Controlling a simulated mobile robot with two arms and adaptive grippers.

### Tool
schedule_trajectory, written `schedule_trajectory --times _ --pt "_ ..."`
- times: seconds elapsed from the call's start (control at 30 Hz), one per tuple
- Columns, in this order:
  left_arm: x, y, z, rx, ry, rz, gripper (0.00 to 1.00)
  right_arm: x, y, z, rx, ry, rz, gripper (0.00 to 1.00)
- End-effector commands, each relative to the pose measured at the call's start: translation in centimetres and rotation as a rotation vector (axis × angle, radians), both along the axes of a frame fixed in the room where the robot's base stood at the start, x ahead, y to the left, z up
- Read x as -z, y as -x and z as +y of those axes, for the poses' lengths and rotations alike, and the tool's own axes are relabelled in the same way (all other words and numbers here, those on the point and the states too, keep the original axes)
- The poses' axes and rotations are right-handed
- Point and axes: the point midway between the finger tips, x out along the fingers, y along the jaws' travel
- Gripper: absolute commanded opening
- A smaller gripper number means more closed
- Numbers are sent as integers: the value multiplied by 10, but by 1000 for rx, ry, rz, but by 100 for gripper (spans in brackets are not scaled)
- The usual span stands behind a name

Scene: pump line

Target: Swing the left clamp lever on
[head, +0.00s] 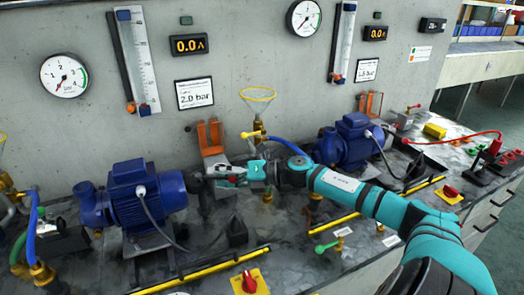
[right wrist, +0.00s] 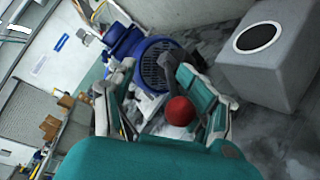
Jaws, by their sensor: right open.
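My right gripper (head: 222,172) reaches in from the right, just right of the left blue pump (head: 145,195). Its fingers are spread open in the right wrist view (right wrist: 152,85). A red ball knob (right wrist: 180,111), apparently the lever's end, lies between the fingers, nearer the right one; I cannot tell whether it touches. In the head view the fingers hide most of the lever. An orange bracket (head: 210,137) stands just behind the gripper. A blue pump also shows beyond the fingertips in the right wrist view (right wrist: 160,65). My left gripper is not in view.
The right blue pump (head: 350,140) is behind my forearm. A red knob on a yellow plate (head: 249,282) sits at the front edge.

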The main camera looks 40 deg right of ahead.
Motion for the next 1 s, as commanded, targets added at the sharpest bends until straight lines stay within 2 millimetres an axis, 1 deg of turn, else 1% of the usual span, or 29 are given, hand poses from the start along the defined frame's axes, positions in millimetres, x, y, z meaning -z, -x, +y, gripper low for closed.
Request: schedule_trajectory --times 0.03,0.37,0.77,1.0 --pt "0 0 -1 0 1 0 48 -19 3 3 -25 -2 -32 32" --pt "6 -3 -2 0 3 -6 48 -18 20 -12 -24 -1 -30 32" --pt "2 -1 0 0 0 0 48 -18 39 -32 -22 -5 -27 32" --pt "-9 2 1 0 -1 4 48 -15 52 -44 -20 -7 -20 32"
